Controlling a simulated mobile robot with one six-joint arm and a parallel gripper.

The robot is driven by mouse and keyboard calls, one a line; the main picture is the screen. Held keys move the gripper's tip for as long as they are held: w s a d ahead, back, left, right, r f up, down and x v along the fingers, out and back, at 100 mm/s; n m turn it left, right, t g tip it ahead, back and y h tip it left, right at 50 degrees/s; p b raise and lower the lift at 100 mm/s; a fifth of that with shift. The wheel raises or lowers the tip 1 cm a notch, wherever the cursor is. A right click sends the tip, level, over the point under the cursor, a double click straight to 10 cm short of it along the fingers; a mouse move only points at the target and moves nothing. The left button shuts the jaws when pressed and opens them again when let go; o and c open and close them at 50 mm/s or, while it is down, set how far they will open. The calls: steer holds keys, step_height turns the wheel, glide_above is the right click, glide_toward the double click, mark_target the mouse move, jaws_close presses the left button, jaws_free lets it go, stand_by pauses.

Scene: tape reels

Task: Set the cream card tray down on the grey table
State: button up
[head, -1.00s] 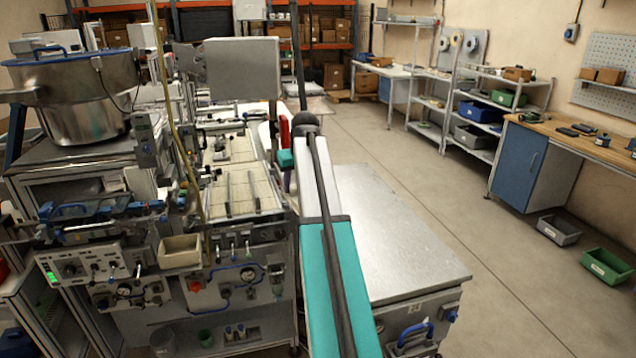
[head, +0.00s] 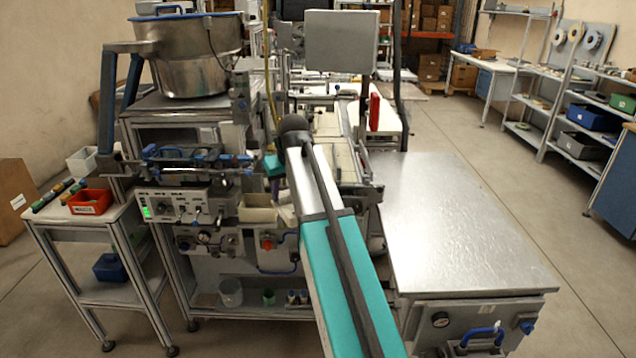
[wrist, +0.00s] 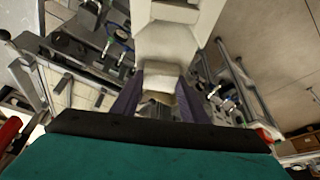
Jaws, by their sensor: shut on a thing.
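In the wrist view my gripper (wrist: 158,84) has its two purple fingers closed on a cream thing, which I take to be the cream card tray (wrist: 172,42). It fills the upper middle of that view and reaches past the fingertips. A low grey-framed table (head: 63,222) stands at the left, and a broad grey metal-topped unit (head: 440,215) stands at the right. I cannot tell which is the grey table. The held tray appears clear of both.
The left table carries a red bin (head: 90,203), a white bin and several small dark items. The metal top at the right is bare.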

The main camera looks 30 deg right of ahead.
steer(key=s+a+f+b, duration=0.1)
steer(key=s+a+f, duration=0.1)
steer(key=a, duration=0.6)
steer(key=s+a+f+b, duration=0.1)
steer(key=s+a+f, duration=0.2)
steer(key=a, duration=0.4)
steer(key=shift+s+a+b, duration=0.3)
steer(key=shift+s+a, duration=0.1)
steer(key=shift+s, duration=0.5)
steer(key=shift+a+r, duration=0.1)
